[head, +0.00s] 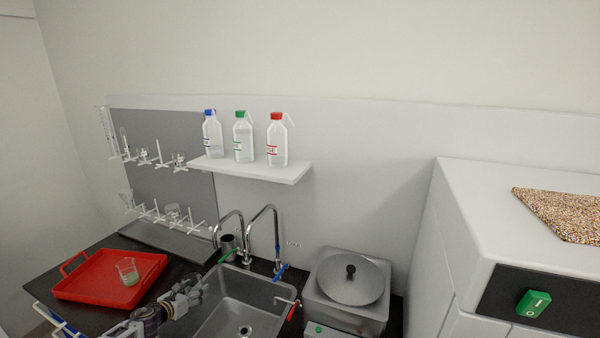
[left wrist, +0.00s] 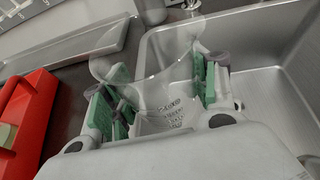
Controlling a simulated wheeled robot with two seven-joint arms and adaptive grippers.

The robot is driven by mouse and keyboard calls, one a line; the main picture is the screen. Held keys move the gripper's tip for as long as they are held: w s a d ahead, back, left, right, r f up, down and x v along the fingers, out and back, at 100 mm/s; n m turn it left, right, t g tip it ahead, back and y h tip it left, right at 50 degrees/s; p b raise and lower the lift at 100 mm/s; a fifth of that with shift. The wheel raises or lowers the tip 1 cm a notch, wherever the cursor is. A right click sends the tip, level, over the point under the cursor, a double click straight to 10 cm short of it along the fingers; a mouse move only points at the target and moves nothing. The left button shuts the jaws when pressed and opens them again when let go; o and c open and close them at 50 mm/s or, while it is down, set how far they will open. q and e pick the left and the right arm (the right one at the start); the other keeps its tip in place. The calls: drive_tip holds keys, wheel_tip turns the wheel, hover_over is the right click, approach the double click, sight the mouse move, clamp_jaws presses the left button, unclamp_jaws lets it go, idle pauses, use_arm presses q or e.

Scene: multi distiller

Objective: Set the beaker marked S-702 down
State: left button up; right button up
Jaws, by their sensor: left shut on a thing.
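My left gripper (head: 190,294) is low in the head view, between the red tray and the sink. In the left wrist view my left gripper (left wrist: 160,95) is shut on a clear glass beaker (left wrist: 165,112), with green pads on both sides of it. Small print shows on the glass, but I cannot read S-702. In the head view the held beaker is too small and hidden to make out. Another clear beaker (head: 127,271) with pale green contents is on the red tray (head: 100,293), left of my gripper. My right gripper is not in view.
The steel sink (head: 240,303) with curved taps (head: 276,235) is right of my left gripper. A lidded steel bath (head: 347,283) stands further right. A glassware rack (head: 165,185) and a bottle shelf (head: 250,170) are behind. The dark counter (head: 100,255) has bare room around the tray.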

sight(197, 274)
use_arm(q)
wheel_tip(197, 274, up, 3)
drive_tip(key=shift+a+r, duration=0.1)
drive_tip(key=shift+r, duration=1.45)
drive_tip(key=s+d+f+b, duration=0.1)
drive_tip(key=s+d+f, duration=0.15)
drive_tip(key=d, duration=0.35)
drive_tip(key=s+d+f, duration=0.2)
drive_tip(key=s+d, duration=0.2)
drive_tip(key=d, duration=0.2)
drive_tip(key=s+d+r+n+y+b, duration=0.1)
drive_tip(key=s+d, duration=0.3)
drive_tip(key=s, duration=0.4)
drive_tip(key=s+d+r+n+y+b, duration=0.1)
drive_tip(key=s+d+r+y+b, duration=0.1)
drive_tip(key=s, duration=0.5)
drive_tip(key=shift+s+d+r+n+t, duration=0.2)
drive_tip(key=shift+s+d+n+t, duration=0.15)
drive_tip(key=shift+d, duration=0.55)
idle(0.8)
